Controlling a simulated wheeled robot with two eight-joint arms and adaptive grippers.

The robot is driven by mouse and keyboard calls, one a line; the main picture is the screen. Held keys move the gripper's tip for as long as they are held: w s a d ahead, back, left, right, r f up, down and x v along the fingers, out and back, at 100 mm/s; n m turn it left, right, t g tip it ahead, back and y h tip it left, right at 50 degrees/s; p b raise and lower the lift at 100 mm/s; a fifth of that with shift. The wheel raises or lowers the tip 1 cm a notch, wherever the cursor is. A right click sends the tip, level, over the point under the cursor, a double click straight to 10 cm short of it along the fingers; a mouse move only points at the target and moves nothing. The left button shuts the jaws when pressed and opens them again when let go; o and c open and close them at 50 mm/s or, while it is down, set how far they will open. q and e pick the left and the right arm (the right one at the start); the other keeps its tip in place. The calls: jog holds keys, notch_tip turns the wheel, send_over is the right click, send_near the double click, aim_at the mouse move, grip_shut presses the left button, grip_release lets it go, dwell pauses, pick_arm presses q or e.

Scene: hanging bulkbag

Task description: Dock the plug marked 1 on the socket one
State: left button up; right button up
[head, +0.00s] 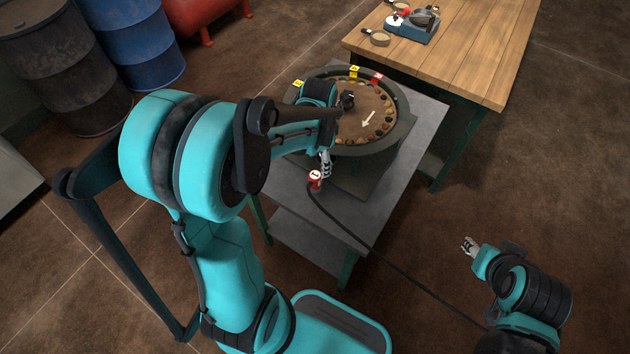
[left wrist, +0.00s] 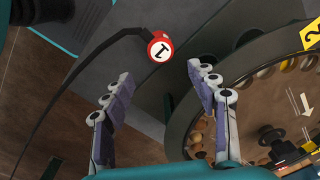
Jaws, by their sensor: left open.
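The plug marked 1 (head: 315,178) has a red body and a white face. It sits near the edge of the grey table, with a black cable running from it. In the left wrist view the plug (left wrist: 160,48) shows just beyond the fingertips, between the two finger lines and apart from both. My left gripper (head: 325,163) is open and empty, just above the plug; its fingers (left wrist: 152,78) spread wide in the wrist view. My right gripper (head: 468,246) is away from the table at the lower right, too small to read. I cannot make out which socket is socket one.
A round dark-rimmed tray (head: 398,135) with several small pieces stands on the grey table (head: 428,112). The cable (head: 375,252) runs off the table towards my right arm. A wooden table (head: 470,60) stands behind.

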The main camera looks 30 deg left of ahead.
aim_at(316, 175)
pick_arm(q)
jog(key=shift+w+a+f, duration=0.15)
jog(key=shift+a+f, duration=0.15)
jog(key=shift+f, duration=0.45)
jog(key=shift+m, duration=0.3)
jog(key=f+b, duration=0.1)
jog(key=f, duration=0.1)
jog(key=f+b, duration=0.1)
jog(key=f, duration=0.2)
jog(key=f+b, duration=0.2)
jog(key=f, duration=0.1)
jog(key=shift+s+a, duration=0.2)
jog(key=shift+s, duration=0.05)
jog(key=shift+r, duration=0.1)
jog(key=shift+c, duration=0.7)
grip_shut()
